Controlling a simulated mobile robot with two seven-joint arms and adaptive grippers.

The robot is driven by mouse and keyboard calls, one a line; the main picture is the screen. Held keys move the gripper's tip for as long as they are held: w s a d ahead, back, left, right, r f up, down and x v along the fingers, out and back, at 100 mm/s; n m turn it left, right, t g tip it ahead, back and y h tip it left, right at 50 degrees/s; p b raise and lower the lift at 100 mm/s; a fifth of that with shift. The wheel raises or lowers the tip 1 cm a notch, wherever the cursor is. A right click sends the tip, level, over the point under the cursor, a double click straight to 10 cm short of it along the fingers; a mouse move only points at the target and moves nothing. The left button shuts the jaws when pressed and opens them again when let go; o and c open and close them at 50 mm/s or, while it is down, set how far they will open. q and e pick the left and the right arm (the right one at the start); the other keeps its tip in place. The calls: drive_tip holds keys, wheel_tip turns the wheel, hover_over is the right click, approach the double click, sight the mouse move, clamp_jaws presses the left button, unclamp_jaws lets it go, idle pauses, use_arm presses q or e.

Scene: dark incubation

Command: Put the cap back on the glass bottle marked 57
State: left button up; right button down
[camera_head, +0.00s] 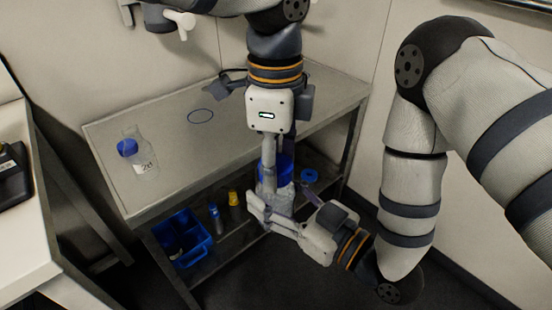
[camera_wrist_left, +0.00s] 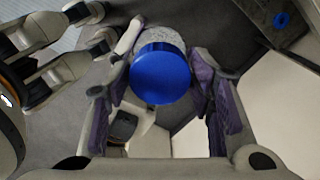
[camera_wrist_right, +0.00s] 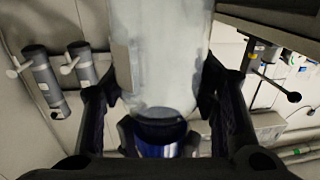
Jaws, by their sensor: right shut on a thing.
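My right gripper (camera_head: 285,212) is shut on a clear glass bottle (camera_wrist_right: 160,55) in front of the metal table. Its number is not readable. A blue cap (camera_wrist_left: 160,75) covers the bottle's top in the left wrist view; whether it is seated or loose I cannot tell. My left gripper (camera_wrist_left: 162,95) points down over this bottle, its fingers on either side of the cap, with small gaps showing. In the head view the left gripper (camera_head: 270,165) partly hides the cap and bottle neck.
A dark blue ring (camera_head: 200,116) lies on the tabletop. The lower shelf holds a blue bin (camera_head: 183,238), small yellow-topped (camera_head: 234,198) items and a blue ring (camera_head: 309,175).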

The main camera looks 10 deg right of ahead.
use_arm(q)
drive_tip(key=shift+o, duration=0.9)
wheel_tip(320, 180, up, 12)
